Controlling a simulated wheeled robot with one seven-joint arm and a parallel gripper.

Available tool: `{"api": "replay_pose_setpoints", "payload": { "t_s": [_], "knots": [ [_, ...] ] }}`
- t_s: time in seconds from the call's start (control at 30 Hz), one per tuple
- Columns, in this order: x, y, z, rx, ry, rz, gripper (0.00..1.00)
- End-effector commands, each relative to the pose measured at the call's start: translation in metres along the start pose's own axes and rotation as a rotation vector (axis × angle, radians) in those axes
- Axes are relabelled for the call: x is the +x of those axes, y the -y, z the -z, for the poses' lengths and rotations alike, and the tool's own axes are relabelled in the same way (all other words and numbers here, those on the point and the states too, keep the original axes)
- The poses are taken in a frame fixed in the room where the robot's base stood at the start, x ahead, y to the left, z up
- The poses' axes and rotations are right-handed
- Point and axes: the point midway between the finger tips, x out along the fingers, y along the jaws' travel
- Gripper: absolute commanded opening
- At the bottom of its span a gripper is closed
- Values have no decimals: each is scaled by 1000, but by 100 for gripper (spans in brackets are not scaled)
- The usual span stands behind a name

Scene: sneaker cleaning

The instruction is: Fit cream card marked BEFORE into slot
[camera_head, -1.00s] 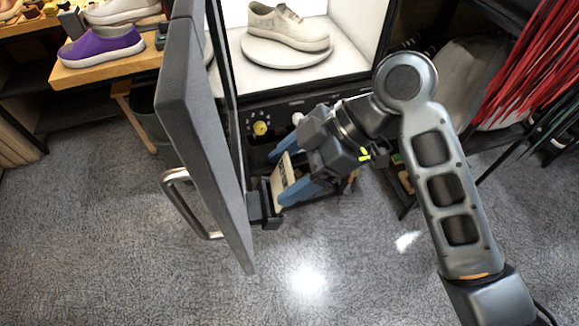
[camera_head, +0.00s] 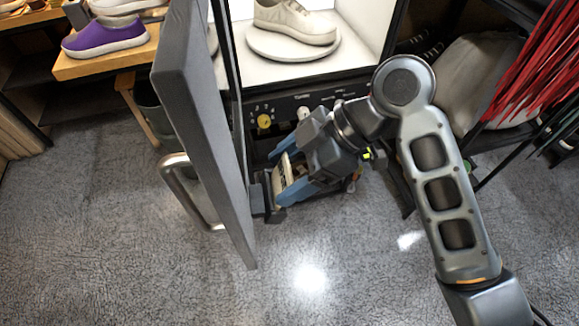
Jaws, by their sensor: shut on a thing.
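The cream card (camera_head: 286,174) with dark marking is between the blue fingers of my gripper (camera_head: 281,177). My gripper is shut on it, just in front of the lit cabinet's lower front. The card's lettering is too small to read here. A dark holder (camera_head: 258,203) sits at the card's lower left, beside the open door's inner edge. The card's lower end is close to this holder or at it; I cannot tell whether it is inside a slot.
The open grey door (camera_head: 205,130) with a metal handle (camera_head: 183,195) stands left of my gripper. A beige sneaker (camera_head: 295,22) rests on a round white turntable (camera_head: 293,46) in the cabinet. A yellow knob (camera_head: 264,121) is on the panel. A purple shoe (camera_head: 105,38) is on the left shelf.

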Motion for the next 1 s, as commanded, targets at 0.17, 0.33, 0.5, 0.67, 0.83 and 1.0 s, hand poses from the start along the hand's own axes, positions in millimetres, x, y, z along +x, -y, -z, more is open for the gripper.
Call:
{"api": "replay_pose_setpoints", "payload": {
  "t_s": [0.17, 0.33, 0.5, 0.67, 0.83, 1.0],
  "knots": [
    [4, 0, -2, 0, 0, 0, 47],
    [8, 0, -4, 0, 0, 0, 47],
    [11, 0, -5, 0, 0, 0, 47],
    [15, 0, -6, 0, 0, 0, 47],
    [15, 0, -6, 0, 0, -1, 85],
    [15, 0, -6, 0, 0, -1, 100]
  ]
}}
